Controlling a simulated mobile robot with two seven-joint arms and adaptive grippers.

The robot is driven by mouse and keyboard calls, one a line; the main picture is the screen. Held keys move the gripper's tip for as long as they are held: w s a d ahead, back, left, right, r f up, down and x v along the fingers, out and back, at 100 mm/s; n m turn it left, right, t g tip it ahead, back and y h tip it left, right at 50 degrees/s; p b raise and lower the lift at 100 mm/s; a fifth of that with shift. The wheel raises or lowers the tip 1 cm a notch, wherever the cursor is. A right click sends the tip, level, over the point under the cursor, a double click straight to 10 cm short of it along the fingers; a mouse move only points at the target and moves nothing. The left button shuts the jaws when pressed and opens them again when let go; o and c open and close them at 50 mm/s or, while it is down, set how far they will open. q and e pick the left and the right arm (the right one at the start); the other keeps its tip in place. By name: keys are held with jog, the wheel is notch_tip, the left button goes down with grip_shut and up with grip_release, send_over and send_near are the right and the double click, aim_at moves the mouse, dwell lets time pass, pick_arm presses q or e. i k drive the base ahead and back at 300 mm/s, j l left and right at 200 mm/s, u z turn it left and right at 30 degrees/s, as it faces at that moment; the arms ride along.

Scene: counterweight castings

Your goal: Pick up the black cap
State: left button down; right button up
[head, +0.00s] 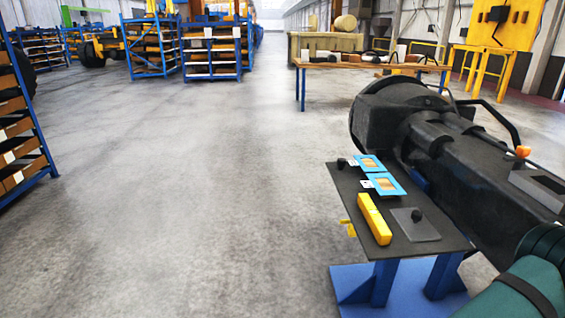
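A small dark table (352,197) on a blue base stands at the right of the head view. A small round black piece (417,215) sits on a flat grey plate (428,231) near the table's front right. Another small black piece (342,164) sits at the table's back left corner, beside a blue-framed piece. Either could be the black cap; at this size I cannot tell which. Neither of my grippers is in view.
On the table are two blue-framed pieces (402,188) and a long yellow block (373,218). A large black machine (470,165) stands close behind and right of the table. A workbench (350,64) is farther back. The floor (190,200) left of the table is clear.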

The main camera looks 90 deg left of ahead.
aim_at(341, 161)
jog(key=u, duration=2.55)
